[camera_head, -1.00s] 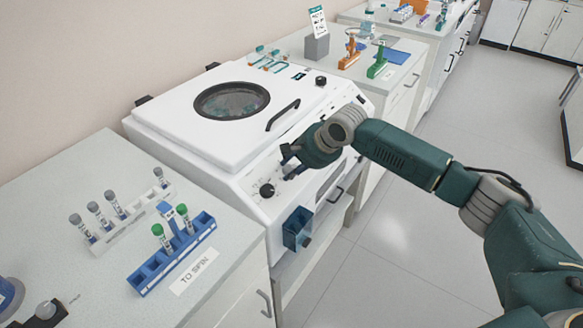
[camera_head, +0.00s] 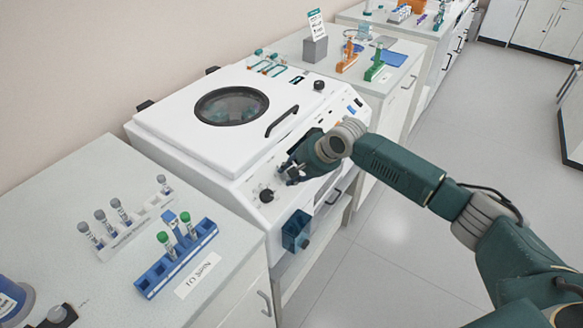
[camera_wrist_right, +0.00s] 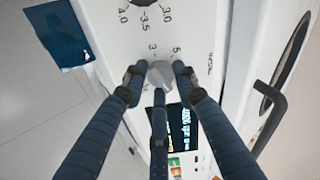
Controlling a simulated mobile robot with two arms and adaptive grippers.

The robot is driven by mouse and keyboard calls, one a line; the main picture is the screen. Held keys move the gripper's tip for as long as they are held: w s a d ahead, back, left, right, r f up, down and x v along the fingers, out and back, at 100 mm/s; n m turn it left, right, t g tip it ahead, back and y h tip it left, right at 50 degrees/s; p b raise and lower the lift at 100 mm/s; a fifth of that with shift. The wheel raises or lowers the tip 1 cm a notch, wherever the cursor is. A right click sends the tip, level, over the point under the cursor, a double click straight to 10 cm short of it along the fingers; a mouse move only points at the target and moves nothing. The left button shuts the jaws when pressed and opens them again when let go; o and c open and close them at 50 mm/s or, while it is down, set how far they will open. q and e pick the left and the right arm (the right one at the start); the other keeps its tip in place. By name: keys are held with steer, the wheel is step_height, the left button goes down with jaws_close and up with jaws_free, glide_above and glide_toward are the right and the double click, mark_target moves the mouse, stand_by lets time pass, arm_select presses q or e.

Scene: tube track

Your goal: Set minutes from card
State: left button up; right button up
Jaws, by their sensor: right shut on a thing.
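The white centrifuge (camera_head: 172,128) has a sloping front panel with dials. My right gripper (camera_head: 292,174) is at that panel. In the right wrist view my right gripper (camera_wrist_right: 160,80) has its three dark fingers closed around a small grey knob (camera_wrist_right: 160,72), with "3" and "5" printed beside it. A dark display (camera_wrist_right: 183,122) with blue digits lies beside the knob, partly hidden by the fingers. The card (camera_head: 316,22) stands in a grey block (camera_head: 314,48) behind the machine; its text is too small to read. My left gripper is not in view.
A black dial (camera_head: 267,195) sits to the left on the panel. A blue box (camera_head: 296,230) projects from the front below. The lid has a black handle (camera_head: 282,121). A blue rack (camera_head: 178,262) with green-capped tubes stands on the left counter. The floor at right is clear.

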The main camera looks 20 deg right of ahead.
steer(key=n, duration=0.2)
steer(key=n+p, duration=0.1)
steer(key=shift+s+a+f, duration=0.25)
steer(key=shift+s, duration=0.05)
steer(key=n, duration=0.3)
steer(key=shift+f+n+y, duration=0.25)
steer(key=shift+n+y, duration=0.05)
steer(key=shift+n, duration=0.1)
steer(key=n, duration=0.3)
steer(key=shift+d+f+n+b, duration=0.1)
steer(key=shift+d+n+b, duration=0.05)
steer(key=shift+n+b, duration=0.2)
steer(key=shift+d+n+b, duration=0.2)
steer(key=shift+n+b, duration=0.4)
steer(key=shift+n, duration=1.25)
steer(key=o, duration=1.1)
steer(key=shift+d, duration=0.1)
steer(key=shift+c, duration=0.2)
steer(key=shift+o, duration=0.3)
steer(key=shift+r, duration=0.2)
steer(key=shift+w+r, duration=0.1)
